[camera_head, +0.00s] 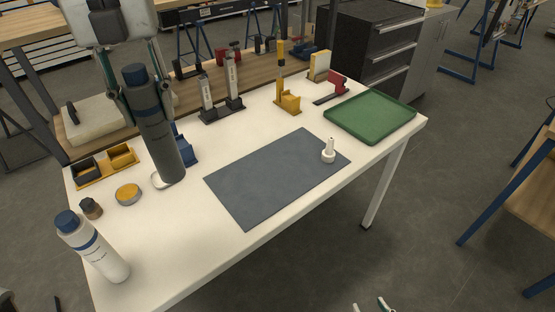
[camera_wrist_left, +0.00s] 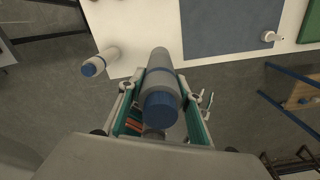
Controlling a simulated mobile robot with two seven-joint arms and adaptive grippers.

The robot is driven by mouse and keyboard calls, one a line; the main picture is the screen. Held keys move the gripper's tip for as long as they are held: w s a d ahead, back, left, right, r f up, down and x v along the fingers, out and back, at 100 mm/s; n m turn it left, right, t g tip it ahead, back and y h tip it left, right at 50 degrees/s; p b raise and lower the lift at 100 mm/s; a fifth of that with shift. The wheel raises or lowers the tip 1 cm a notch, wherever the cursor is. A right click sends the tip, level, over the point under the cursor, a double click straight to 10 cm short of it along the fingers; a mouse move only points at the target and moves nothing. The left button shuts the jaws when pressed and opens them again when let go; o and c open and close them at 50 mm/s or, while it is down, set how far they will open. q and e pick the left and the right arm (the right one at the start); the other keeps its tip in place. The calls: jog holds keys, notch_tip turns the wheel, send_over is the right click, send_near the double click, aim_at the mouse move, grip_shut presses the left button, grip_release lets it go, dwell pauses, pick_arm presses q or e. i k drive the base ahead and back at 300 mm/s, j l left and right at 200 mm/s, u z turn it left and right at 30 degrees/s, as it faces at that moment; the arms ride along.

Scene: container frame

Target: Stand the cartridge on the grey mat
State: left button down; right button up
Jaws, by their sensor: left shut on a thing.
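The dark grey cartridge (camera_head: 158,140) with a blue cap is held nearly upright, slightly tilted, at the left part of the table. My left gripper (camera_head: 140,100) is shut on its upper part; the cartridge also shows between the fingers in the left wrist view (camera_wrist_left: 160,72). Its lower end overlaps a white ring (camera_head: 157,181) on the table; I cannot tell whether it touches the table. The grey mat (camera_head: 260,185) lies flat to the right of the cartridge. My right gripper (camera_head: 373,305) shows only its fingertips, apart and empty, at the bottom edge.
A white blue-capped bottle (camera_head: 94,247) stands at the table's near left. A white nozzle piece (camera_head: 328,154) stands on the mat's right end. A green tray (camera_head: 370,116), yellow block (camera_head: 288,103) and yellow lid (camera_head: 128,194) stand around. Most of the mat is clear.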

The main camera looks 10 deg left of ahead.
aim_at(283, 173)
jog(key=i+l+u, duration=0.2)
jog(key=i+l, duration=0.2)
jog(key=l, duration=0.25)
jog(key=i+l+u, duration=0.1)
jog(key=l, duration=0.25)
jog(key=i+l+u, duration=0.1)
jog(key=i+l, duration=0.15)
jog(key=i+l+u, duration=0.1)
jog(key=l, duration=0.35)
